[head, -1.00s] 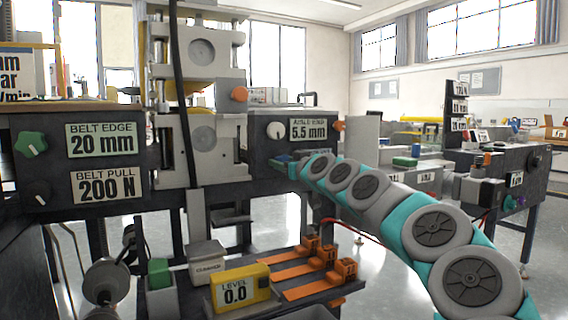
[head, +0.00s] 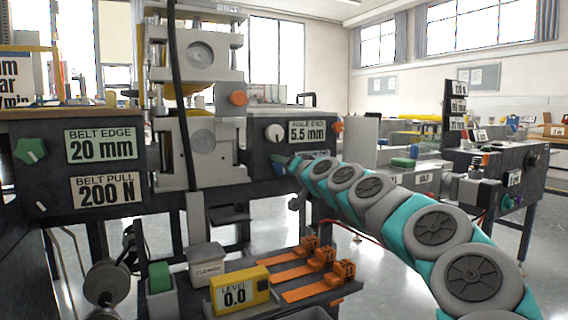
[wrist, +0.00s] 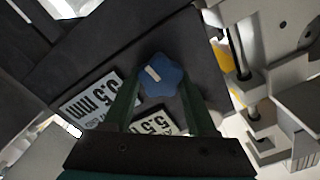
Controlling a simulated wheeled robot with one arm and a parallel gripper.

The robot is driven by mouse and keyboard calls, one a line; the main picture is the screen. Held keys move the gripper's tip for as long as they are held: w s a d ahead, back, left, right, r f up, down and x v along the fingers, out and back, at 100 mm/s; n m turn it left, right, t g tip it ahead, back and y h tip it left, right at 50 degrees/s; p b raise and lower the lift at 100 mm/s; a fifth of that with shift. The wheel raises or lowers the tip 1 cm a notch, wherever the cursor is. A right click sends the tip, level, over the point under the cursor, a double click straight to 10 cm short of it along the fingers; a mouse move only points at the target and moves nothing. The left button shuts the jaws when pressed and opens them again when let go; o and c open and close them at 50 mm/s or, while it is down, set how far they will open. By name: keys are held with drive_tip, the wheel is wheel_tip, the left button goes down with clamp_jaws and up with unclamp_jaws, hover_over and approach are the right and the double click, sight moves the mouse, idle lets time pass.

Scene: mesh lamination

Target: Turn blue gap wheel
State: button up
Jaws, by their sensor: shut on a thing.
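The blue gap wheel (wrist: 165,79) shows in the wrist view as a lobed knob with a white pointer mark. It sits on a dark panel. My gripper (wrist: 161,86) has its two green fingers on either side of the wheel, shut on it. In the head view my gripper (head: 284,162) reaches the dark panel below the "5.5 mm" angle-end display (head: 307,131). Two displays show in the wrist view, one reading 5.5 mm (wrist: 91,103) and one partly covered by my gripper (wrist: 158,124).
A white dial (head: 274,133) and an orange knob (head: 238,98) are near the wheel's panel. At left are a green knob (head: 30,151) and the "200 N" belt-pull display (head: 106,190). A yellow level gauge (head: 240,291) and orange clamps (head: 322,259) lie on the lower shelf.

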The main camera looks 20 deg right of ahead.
drive_tip(key=shift+m, duration=0.3)
drive_tip(key=o, duration=1.4)
drive_tip(key=shift+c, duration=0.2)
drive_tip(key=s, duration=0.7)
drive_tip(key=shift+s+d, duration=0.15)
drive_tip(key=shift+s, duration=0.25)
